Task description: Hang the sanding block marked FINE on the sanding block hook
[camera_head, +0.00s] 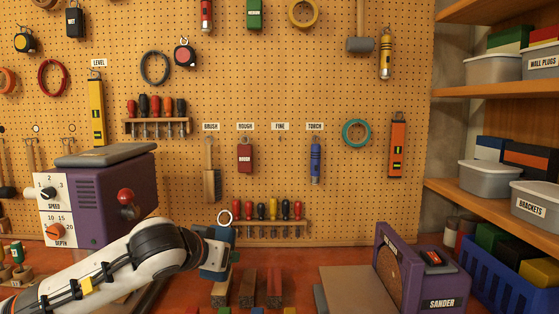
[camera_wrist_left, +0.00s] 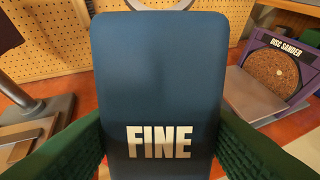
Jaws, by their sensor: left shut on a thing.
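My left gripper (camera_head: 225,257) is low in front of the pegboard, shut on the dark blue sanding block (camera_head: 213,272). In the left wrist view the block (camera_wrist_left: 160,80) stands between green fingers and reads FINE in white. A pale ring (camera_head: 224,217) shows at the top of the block in the head view. The FINE label (camera_head: 280,126) is on the pegboard, up and right of my gripper, with a small empty hook (camera_head: 280,138) under it. My right gripper is not in view.
A red ROUGH block (camera_head: 245,158) hangs left of the empty hook, and a blue torch (camera_head: 315,162) hangs right of it. A screwdriver rack (camera_head: 262,222) juts out below. A purple machine (camera_head: 100,200) stands left, and a disc sander (camera_head: 420,270) stands right.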

